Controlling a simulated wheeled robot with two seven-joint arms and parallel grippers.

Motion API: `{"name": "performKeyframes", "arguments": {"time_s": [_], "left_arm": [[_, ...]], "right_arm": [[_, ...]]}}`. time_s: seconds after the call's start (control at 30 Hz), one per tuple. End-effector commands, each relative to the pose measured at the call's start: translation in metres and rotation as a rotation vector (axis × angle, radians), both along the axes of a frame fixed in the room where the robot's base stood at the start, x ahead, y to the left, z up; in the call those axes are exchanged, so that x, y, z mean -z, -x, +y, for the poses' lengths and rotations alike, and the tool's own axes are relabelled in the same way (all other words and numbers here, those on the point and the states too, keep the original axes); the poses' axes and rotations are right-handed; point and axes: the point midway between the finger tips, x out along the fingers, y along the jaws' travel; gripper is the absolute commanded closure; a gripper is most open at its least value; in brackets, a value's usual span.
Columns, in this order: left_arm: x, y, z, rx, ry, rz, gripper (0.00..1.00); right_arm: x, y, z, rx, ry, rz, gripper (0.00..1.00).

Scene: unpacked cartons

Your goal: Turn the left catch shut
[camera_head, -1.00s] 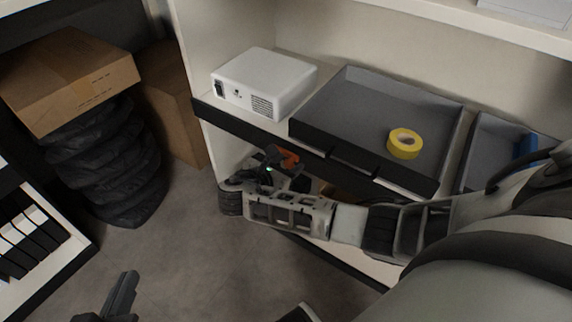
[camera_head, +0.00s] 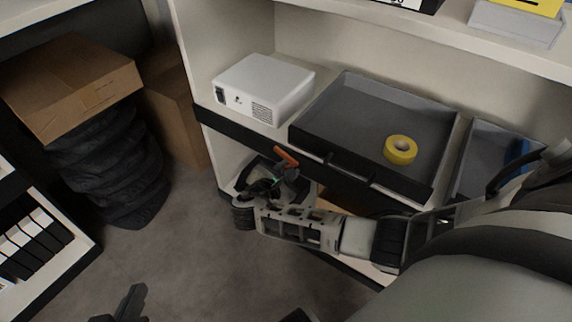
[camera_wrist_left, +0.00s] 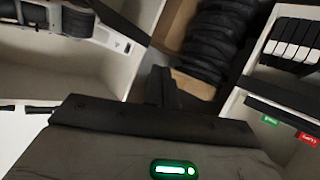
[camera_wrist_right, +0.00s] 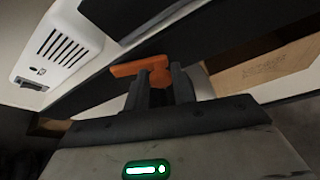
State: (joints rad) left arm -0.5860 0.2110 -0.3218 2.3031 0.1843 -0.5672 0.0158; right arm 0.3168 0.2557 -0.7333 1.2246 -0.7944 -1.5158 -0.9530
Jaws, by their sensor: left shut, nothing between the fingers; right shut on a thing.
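The fingers hide part of the catch. My left gripper (camera_head: 128,298) is shut and empty over the floor at the lower left; it also shows in the left wrist view (camera_wrist_left: 161,84).
The white box (camera_head: 265,88) and a dark tray (camera_head: 345,105) with yellow tape (camera_head: 400,150) stand on the shelf. A grey tray (camera_head: 468,160) is at right. A carton (camera_head: 70,80) tops black tyres (camera_head: 112,165) at left. The floor (camera_head: 190,240) between is clear.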

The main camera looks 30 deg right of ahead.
Motion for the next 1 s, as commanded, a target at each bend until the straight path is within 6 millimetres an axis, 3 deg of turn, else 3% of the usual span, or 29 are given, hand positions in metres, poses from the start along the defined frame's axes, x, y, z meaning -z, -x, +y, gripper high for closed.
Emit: {"name": "performKeyframes", "arguments": {"time_s": [0.47, 1.0], "left_arm": [[0.014, -0.002, 0.003, -0.014, -0.01, 0.033, 1.0], [-0.016, -0.001, -0.013, 0.004, 0.16, -0.136, 1.0]], "right_arm": [[0.006, 0.005, 0.0, 0.001, -0.177, -0.418, 0.98], [0.013, 0.006, -0.001, 0.0, -0.368, -0.878, 0.98]]}}
